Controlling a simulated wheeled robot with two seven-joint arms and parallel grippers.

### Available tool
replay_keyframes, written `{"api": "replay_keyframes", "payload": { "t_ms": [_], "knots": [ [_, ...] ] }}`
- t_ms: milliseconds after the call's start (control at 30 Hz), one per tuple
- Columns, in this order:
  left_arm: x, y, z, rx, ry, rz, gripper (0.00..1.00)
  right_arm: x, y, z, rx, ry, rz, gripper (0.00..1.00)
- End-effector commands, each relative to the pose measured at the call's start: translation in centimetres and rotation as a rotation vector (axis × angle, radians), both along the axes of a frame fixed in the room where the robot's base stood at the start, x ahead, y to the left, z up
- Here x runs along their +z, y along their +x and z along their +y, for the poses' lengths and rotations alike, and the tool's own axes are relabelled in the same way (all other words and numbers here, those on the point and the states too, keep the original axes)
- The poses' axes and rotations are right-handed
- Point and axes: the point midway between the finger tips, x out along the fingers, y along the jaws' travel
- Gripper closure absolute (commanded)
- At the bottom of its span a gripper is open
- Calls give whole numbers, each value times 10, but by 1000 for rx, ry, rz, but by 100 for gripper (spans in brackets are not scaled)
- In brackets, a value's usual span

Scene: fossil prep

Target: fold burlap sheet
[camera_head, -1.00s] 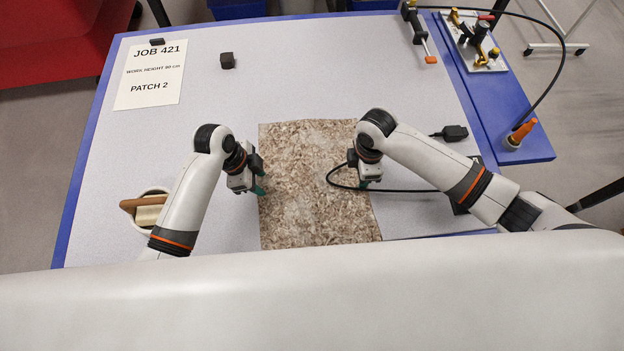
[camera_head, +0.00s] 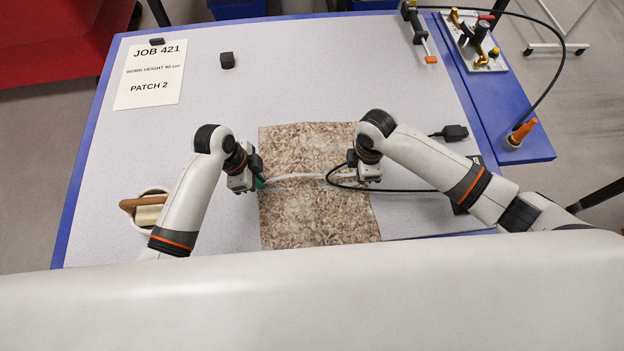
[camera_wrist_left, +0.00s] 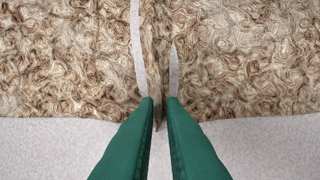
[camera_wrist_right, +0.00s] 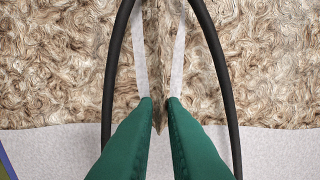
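The burlap sheet (camera_head: 315,215), mottled brown and cream, lies on the table. A narrow raised ridge crosses its middle from side to side, with pale strips beside it. My left gripper (camera_head: 261,182) is at the sheet's left edge. In the left wrist view its green fingers (camera_wrist_left: 160,105) are closed about the ridge's end (camera_wrist_left: 157,75). My right gripper (camera_head: 358,180) is at the right edge. Its green fingers (camera_wrist_right: 160,105) close about the ridge's other end (camera_wrist_right: 157,75) in the right wrist view. The head view partly hides both sets of fingertips.
A black cable (camera_head: 400,190) loops by my right gripper over the sheet. A white bowl with a wooden-handled tool (camera_head: 148,210) stands left. A dark block (camera_head: 227,60) and a job sheet (camera_head: 150,80) lie at the back. The table between them is clear.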

Motion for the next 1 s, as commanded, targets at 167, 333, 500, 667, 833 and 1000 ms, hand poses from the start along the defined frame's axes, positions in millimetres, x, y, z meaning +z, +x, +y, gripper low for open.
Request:
{"api": "replay_keyframes", "payload": {
  "t_ms": [167, 333, 500, 667, 833, 1000],
  "knots": [
    [-1, 0, 0, 0, 1, 1, 100, -1, -1, -1, 0, -2, 2, 100],
    [-1, 0, 0, 1, 1, 1, 100, -1, -1, -1, 0, -2, 3, 100],
    [0, 0, 0, 1, 1, 0, 100, -1, -1, -1, 0, -2, 3, 100],
    [6, 0, 0, 1, 1, 0, 100, 5, -1, -1, 0, -2, 3, 100],
    [20, 0, 0, 0, 1, 0, 100, 19, -1, -1, -1, -2, 2, 100],
    [36, 0, 0, 0, 1, 0, 100, 35, 0, -1, 0, -2, 1, 100]
  ]
}}
